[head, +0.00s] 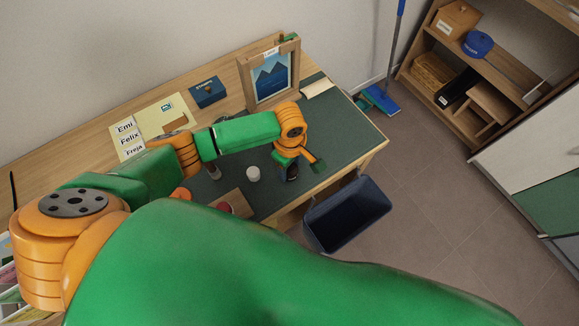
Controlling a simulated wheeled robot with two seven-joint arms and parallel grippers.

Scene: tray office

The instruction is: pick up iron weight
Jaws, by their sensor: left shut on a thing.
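My left gripper (298,168) points down over the right part of the green desk mat, below its orange wrist. It is shut on a small dark object (292,174), which looks like the iron weight. The fingers hide part of it, and I cannot tell whether it touches the mat. My right gripper does not show.
A white cup-like object (253,174) stands left of the gripper. A brown board (240,202) with something red lies nearer, partly behind my arm. A dark bin (348,216) is beyond the desk edge.

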